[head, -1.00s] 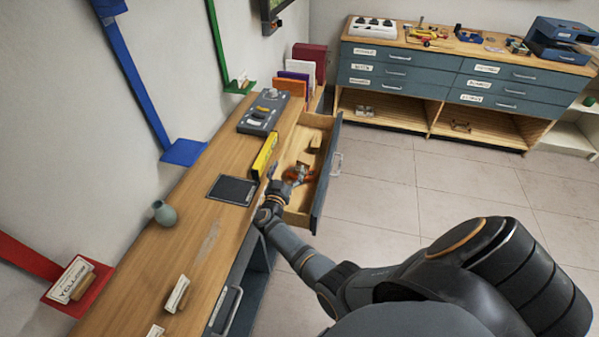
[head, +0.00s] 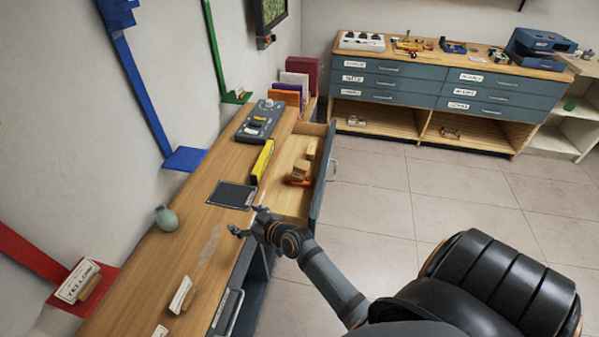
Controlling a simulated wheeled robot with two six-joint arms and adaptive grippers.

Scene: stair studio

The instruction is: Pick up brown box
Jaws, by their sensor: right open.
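A small brown box (head: 301,168) lies in the open drawer (head: 291,205) of the wooden counter, against an orange item (head: 298,182). A lighter tan block (head: 311,150) lies farther back in the same drawer. My right gripper (head: 248,218) is open and empty over the counter's front edge, just in front of the drawer. It is clear of the box. My left gripper does not show.
On the counter (head: 195,235) are a dark tablet (head: 232,195), a yellow level (head: 262,161), a grey control box (head: 260,120) and a vase (head: 166,219). The drawer front (head: 323,175) sticks out over the floor. Open floor lies to the right.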

